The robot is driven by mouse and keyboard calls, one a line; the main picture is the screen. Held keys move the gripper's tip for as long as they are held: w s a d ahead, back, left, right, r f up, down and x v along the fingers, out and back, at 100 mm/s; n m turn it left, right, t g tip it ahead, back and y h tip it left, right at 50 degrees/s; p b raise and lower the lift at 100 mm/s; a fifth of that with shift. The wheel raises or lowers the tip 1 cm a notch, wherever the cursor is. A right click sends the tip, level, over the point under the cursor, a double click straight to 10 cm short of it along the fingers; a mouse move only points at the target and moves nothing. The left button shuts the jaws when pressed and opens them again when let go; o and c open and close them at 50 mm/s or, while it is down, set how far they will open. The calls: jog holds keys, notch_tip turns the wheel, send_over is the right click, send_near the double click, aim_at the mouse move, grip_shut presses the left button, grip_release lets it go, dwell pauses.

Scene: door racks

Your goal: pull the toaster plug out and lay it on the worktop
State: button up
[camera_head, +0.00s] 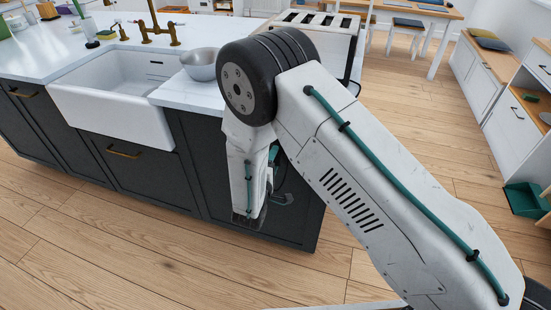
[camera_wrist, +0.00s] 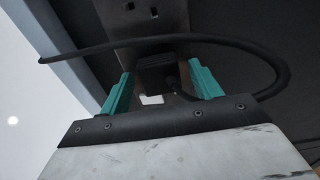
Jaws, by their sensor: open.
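The black toaster plug (camera_wrist: 153,80) sits at the socket plate (camera_wrist: 150,14) in the wrist view, with a black cable (camera_wrist: 262,52) curving from it. My gripper (camera_wrist: 160,69) is open, with one teal finger on each side of the plug. A gap shows on the left; whether the right finger touches plug or cable I cannot tell. In the head view, the toaster (camera_head: 318,20) stands on the pale worktop (camera_head: 185,92), partly hidden by my arm. My arm reaches down in front of the dark island end, and the plug is hidden there.
A metal bowl (camera_head: 199,64) stands on the worktop beside the white sink (camera_head: 110,90) and brass tap (camera_head: 152,25). The worktop in front of the bowl is clear. In the wrist view, the cable loop crosses above the fingers. Open wooden floor (camera_head: 130,260) lies in front of the island.

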dwell(0.5)
jog(key=c, duration=1.3)
jog(key=shift+v, duration=3)
jog(key=shift+s, duration=0.1)
jog(key=shift+v, duration=1.45)
jog(key=shift+r, duration=10.5)
